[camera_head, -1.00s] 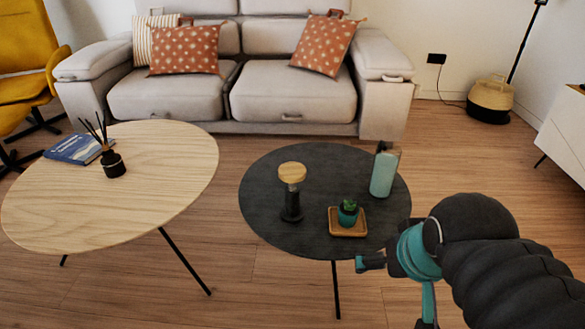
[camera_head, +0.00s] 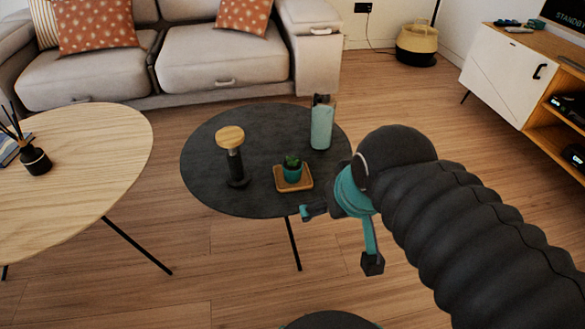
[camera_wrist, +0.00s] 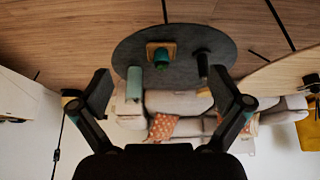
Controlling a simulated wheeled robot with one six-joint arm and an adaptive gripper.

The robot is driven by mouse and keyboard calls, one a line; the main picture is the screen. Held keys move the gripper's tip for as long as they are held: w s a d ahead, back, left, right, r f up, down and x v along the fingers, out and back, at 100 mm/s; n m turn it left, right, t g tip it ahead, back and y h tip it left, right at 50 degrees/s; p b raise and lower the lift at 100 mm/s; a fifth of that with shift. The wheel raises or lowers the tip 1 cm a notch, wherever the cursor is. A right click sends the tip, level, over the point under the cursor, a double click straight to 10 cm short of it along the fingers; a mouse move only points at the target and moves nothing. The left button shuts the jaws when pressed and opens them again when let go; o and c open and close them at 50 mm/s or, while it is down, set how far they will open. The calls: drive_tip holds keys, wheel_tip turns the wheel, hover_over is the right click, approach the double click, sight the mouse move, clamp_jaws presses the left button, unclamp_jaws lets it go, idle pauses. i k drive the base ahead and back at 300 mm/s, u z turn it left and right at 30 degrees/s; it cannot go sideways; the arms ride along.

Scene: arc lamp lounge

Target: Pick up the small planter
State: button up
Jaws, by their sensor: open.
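The small planter (camera_head: 292,169) is a teal pot with a green plant. It stands upright on a square wooden tray (camera_head: 279,184) on the round dark table (camera_head: 205,180). In the wrist view the planter (camera_wrist: 160,62) shows upside down, beyond and between my fingers. My gripper (camera_head: 338,237) is open and empty, in front of the table's near right edge and apart from the planter. Both fingers of my gripper (camera_wrist: 170,95) show spread wide in the wrist view.
A teal bottle (camera_head: 321,128) stands behind and right of the tray. A black item with a round wooden top (camera_head: 230,138) stands to its left. A light wooden table (camera_head: 90,170) is at the left, a sofa (camera_head: 220,65) behind. The floor in front is clear.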

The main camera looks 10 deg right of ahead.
sight(291, 167)
drive_tip(key=z, duration=2.3)
drive_tip(key=i, duration=1.2)
drive_tip(key=u, duration=2.9)
